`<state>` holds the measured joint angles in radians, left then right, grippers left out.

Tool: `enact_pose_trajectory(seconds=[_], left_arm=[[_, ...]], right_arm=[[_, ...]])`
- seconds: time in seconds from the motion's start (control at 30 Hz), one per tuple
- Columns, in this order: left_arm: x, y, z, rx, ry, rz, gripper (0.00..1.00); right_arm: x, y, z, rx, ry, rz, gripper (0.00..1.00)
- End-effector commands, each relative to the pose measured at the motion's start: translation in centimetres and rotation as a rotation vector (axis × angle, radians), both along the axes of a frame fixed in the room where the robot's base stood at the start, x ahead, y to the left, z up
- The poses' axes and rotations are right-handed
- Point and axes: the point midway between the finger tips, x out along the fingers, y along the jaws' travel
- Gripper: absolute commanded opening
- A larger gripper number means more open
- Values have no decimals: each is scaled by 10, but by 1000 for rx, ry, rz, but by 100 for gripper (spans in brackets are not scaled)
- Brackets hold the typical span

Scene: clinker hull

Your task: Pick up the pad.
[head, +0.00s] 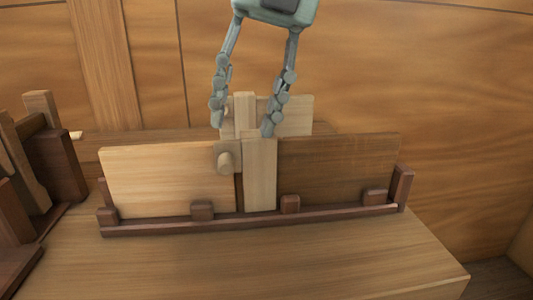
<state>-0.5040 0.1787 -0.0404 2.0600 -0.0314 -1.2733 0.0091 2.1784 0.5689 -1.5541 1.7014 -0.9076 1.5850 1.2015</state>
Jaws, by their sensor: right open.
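My right gripper (243,122) comes down from the top centre, open, with its two fingers apart. Its fingertips are around the top of a pale upright strip (260,175) and a pale post (244,108) behind it; I cannot tell whether they touch. My left gripper is not in view.
A light plank (165,180) and a darker plank (335,170) stand in a dark rail (250,220) with small stop blocks. Dark wooden racks (50,160) stand at the left. The front of the bench top (270,262) is clear. A wooden wall closes the back.

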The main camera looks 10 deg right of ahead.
Motion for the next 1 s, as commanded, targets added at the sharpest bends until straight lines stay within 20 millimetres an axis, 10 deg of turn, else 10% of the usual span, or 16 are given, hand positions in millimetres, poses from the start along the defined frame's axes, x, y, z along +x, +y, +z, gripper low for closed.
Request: enact_pose_trajectory(seconds=[0.53,0.87,1.0], left_arm=[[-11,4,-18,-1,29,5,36],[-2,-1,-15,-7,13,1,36],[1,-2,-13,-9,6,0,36]], right_arm=[[-1,24,-64,-4,3,1,41],[-1,26,-72,-1,1,0,41],[-1,26,-71,-1,1,0,24]])
